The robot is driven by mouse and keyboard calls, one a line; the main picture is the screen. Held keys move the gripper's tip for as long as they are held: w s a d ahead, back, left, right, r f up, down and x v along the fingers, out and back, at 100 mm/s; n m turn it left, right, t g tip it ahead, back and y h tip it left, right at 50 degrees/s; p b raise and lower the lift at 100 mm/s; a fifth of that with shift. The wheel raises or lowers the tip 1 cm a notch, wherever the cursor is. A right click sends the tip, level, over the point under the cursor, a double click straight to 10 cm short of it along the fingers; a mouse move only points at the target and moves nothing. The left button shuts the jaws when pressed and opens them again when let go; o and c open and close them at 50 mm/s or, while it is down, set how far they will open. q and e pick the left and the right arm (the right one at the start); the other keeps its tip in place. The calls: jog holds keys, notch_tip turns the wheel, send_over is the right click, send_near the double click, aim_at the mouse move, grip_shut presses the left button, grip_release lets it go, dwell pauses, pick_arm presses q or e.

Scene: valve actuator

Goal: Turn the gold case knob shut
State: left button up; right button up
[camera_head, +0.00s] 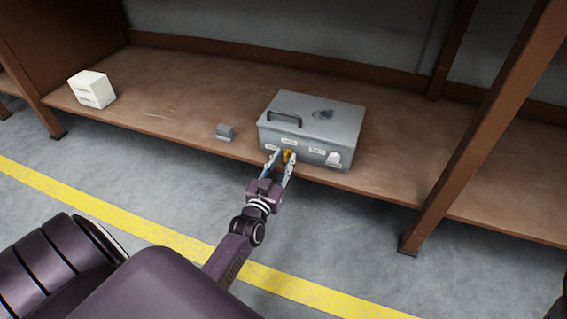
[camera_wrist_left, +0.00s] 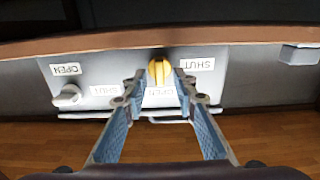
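The gold knob (camera_head: 288,156) is on the front face of a grey metal case (camera_head: 330,124) on the wooden shelf. It also shows in the left wrist view (camera_wrist_left: 159,72), where its ridge looks roughly upright. A SHUT label (camera_wrist_left: 195,64) is to its right there, and another label (camera_wrist_left: 160,91), partly hidden by my fingers, is beside it; the lettering appears upside down. My left gripper (camera_head: 280,155) is at the case front, with its fingers (camera_wrist_left: 158,80) spread on either side of the gold knob. Small gaps seem to show; contact is not clear. My right gripper is not in view.
A white knob (camera_head: 333,159) with its own labels is on the same face, right of the gold knob. The case has a dark handle (camera_head: 285,118) on its lid. A small grey block (camera_head: 225,131) and a white box (camera_head: 92,89) stand left. A wooden post (camera_head: 480,135) rises right.

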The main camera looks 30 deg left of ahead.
pick_arm(q)
jog(key=shift+w, duration=0.1)
grip_shut()
